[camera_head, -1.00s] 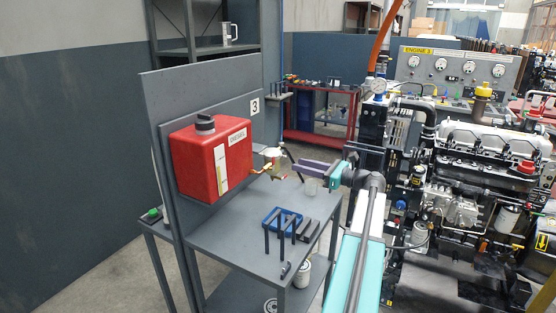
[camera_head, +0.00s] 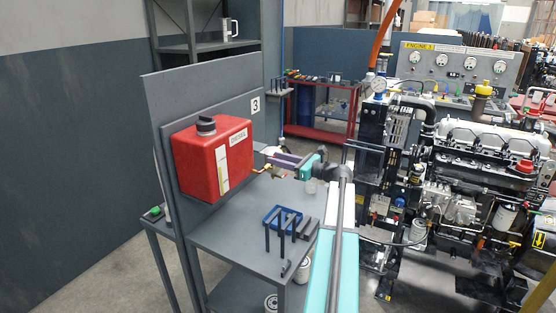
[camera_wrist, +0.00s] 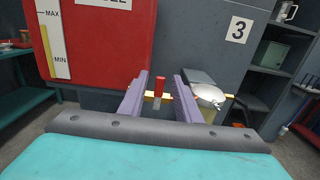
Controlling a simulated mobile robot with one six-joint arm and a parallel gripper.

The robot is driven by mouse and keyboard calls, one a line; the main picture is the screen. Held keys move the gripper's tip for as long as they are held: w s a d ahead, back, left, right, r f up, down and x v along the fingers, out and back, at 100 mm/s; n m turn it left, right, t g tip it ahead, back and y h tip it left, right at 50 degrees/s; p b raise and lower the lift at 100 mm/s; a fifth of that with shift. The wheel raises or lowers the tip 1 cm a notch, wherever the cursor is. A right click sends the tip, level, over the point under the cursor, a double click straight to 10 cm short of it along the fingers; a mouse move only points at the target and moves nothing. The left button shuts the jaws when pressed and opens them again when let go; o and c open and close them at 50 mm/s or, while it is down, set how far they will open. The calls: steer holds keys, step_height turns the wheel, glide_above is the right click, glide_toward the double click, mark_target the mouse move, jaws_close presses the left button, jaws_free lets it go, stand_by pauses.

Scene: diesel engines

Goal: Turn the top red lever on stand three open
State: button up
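Stand three (camera_head: 195,85) is a grey panel with a red diesel tank (camera_head: 215,160) on it; the tank also fills the upper left of the wrist view (camera_wrist: 105,50). A small red lever (camera_wrist: 159,86) stands upright on the brass fitting (camera_wrist: 150,96) beside the tank. My gripper (camera_wrist: 159,78) is open, with its purple fingers on either side of the lever and a gap on both sides. In the head view my gripper (camera_head: 272,157) is right of the tank, above brass parts (camera_head: 264,172); the lever cannot be made out there.
A silver-topped filter bowl (camera_wrist: 208,96) sits just right of my right finger. Below, the stand's shelf (camera_head: 225,235) holds a blue tray (camera_head: 283,213) and dark tools. An engine (camera_head: 480,170) stands to the right. A number 3 sign (camera_wrist: 238,29) is on the panel.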

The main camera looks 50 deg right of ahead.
jaws_close()
steer(key=shift+a+f, duration=0.1)
steer(key=shift+b, duration=0.3)
steer(key=shift+n, duration=0.3)
